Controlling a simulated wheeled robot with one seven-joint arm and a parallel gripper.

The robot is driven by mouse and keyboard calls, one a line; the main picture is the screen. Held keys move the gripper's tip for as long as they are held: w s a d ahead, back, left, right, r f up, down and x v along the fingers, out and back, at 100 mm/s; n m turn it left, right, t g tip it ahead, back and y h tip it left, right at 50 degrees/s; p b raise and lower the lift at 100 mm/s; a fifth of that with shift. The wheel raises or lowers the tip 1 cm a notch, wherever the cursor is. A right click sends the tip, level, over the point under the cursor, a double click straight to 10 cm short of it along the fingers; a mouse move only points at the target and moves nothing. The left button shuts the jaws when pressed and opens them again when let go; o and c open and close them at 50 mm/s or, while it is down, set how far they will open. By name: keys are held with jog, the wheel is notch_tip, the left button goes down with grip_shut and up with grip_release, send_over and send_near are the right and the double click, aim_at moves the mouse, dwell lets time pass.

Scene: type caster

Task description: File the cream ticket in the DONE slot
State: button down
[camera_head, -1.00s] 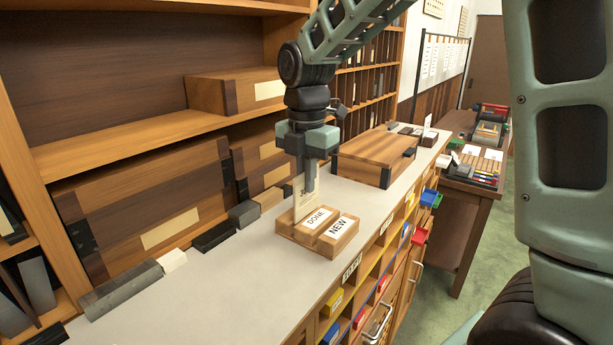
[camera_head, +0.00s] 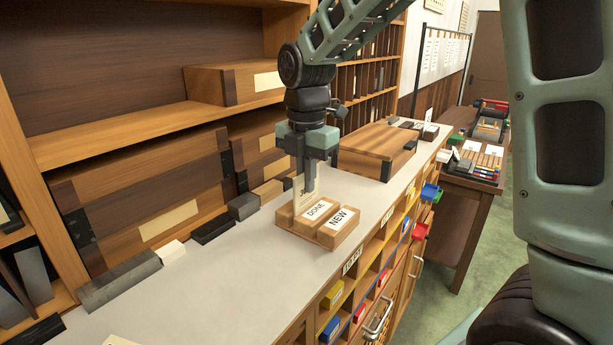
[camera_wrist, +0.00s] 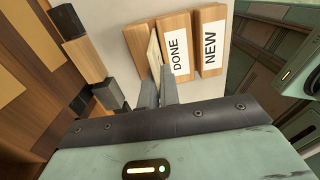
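The cream ticket (camera_head: 307,186) stands upright at the wooden block rack (camera_head: 329,244). Its lower edge is hidden behind the block labelled DONE (camera_head: 315,209). In the wrist view the ticket (camera_wrist: 154,48) shows nearly edge-on, between the DONE block (camera_wrist: 175,48) and a plain wooden block (camera_wrist: 138,42) to its left. My gripper (camera_wrist: 158,82) is over the rack, with its two fingers close together on either side of the ticket's upper part. They appear shut on it; the contact itself is partly hidden. The block labelled NEW (camera_head: 338,222) is to the right of DONE.
A wooden box (camera_head: 376,149) stands farther along the pale counter (camera_head: 215,284). Dark and grey blocks (camera_head: 243,206) line the back of the counter by the shelves. A cream piece (camera_head: 120,341) shows at the bottom edge. The counter left of the rack is clear.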

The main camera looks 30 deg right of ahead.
jog(key=shift+f, duration=0.4)
jog(key=c, duration=1.6)
grip_release()
jog(key=shift+o, duration=0.2)
jog(key=shift+r, duration=0.15)
notch_tip(320, 180, up, 6)
jog(key=p, duration=0.5)
